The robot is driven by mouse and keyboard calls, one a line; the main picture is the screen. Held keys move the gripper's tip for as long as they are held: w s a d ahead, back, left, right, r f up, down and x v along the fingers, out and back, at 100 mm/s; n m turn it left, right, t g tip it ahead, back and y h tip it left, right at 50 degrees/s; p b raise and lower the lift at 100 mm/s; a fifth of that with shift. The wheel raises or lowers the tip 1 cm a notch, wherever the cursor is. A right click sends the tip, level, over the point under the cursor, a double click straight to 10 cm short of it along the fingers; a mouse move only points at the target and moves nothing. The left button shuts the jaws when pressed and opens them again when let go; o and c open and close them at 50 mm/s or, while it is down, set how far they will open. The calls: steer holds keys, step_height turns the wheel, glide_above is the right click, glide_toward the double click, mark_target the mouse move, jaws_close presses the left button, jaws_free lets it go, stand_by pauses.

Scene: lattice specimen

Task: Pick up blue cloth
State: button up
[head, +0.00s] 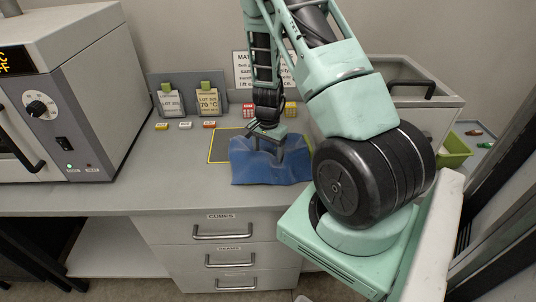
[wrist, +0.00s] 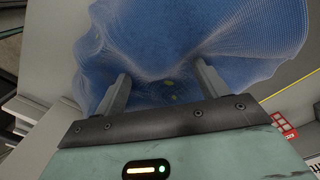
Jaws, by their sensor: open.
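The blue cloth (head: 258,168) lies crumpled in raised folds on the bench, over part of a yellow-edged dark mat (head: 219,146). In the wrist view the cloth (wrist: 190,35) fills the top middle of the picture. My gripper (head: 280,150) is pointed down at the cloth. In the wrist view my gripper (wrist: 160,85) has its two fingers wide apart, with folds of cloth between and beyond them. Whether the fingertips touch the cloth, I cannot tell. Small yellow-green spots show on or through the cloth between the fingers.
An oven-like instrument (head: 62,95) stands at the left. Labelled pouches (head: 209,100) lean on a rack at the back, with small coloured tags before them. A grey bin (head: 425,95) and a green tray (head: 453,150) are at the right. Drawers (head: 222,232) sit below the bench edge.

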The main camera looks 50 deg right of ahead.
steer(key=shift+f+b, duration=0.3)
steer(key=shift+f, duration=0.2)
jaws_close()
steer(key=shift+r, duration=0.1)
stand_by(0.3)
step_height(320, 180, up, 12)
steer(key=p, duration=0.9)
steer(key=shift+p, duration=0.4)
step_height(320, 180, up, 9)
steer(key=p, duration=0.7)
